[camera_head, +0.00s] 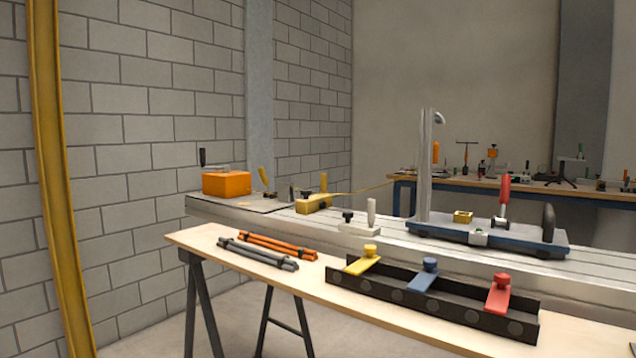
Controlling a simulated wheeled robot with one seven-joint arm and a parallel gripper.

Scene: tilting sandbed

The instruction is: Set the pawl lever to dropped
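No lever is labelled, so I cannot tell for certain which one is the pawl lever. A blue-edged carriage (455,235) sits on the long metal bed (380,243). A red-handled lever (505,190) stands nearly upright on it. A black handle (548,222) stands at the carriage's right end, and a small brass block (463,217) lies near a tall grey post (424,165). Farther left on the bed are a white upright lever (371,212), a yellow block with an upright yellow handle (313,204), and a tilted yellow lever (264,177). My gripper is not in view.
A wooden trestle table (318,286) stands in front of the bed. It carries orange rods (278,246), grey rods (258,254) and a black rack (430,300) with yellow, blue and red pedals. An orange box (227,183) sits at the bed's left end. A cluttered workbench (560,188) stands behind.

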